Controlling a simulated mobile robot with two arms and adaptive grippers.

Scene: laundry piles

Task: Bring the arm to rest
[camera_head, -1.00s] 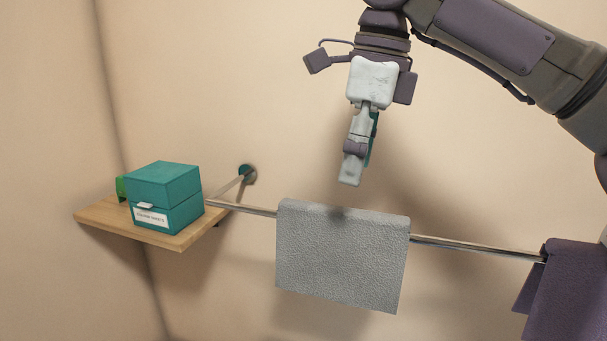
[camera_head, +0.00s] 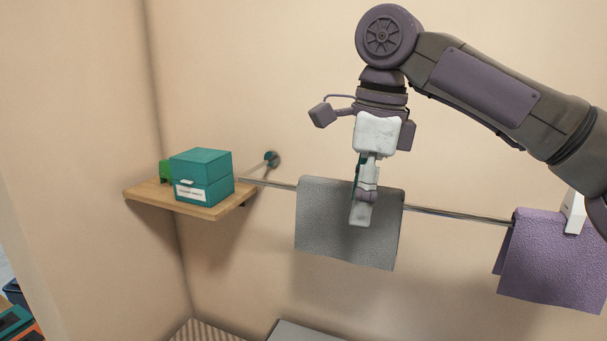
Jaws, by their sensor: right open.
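My right arm (camera_head: 485,88) comes in from the upper right, bent at the elbow. Its right gripper (camera_head: 360,222) points down in front of a grey towel (camera_head: 325,230). The gripper is seen edge-on, and its jaws are open. I cannot tell from this view whether it touches the towel, which hangs over a metal rail (camera_head: 450,214).
A purple towel (camera_head: 550,265) hangs farther right on the rail, with a white piece (camera_head: 574,212) at its top. A wooden shelf (camera_head: 150,193) at left bears a teal box (camera_head: 203,172) and a small green object (camera_head: 165,171). Coloured items (camera_head: 14,320) lie at lower left.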

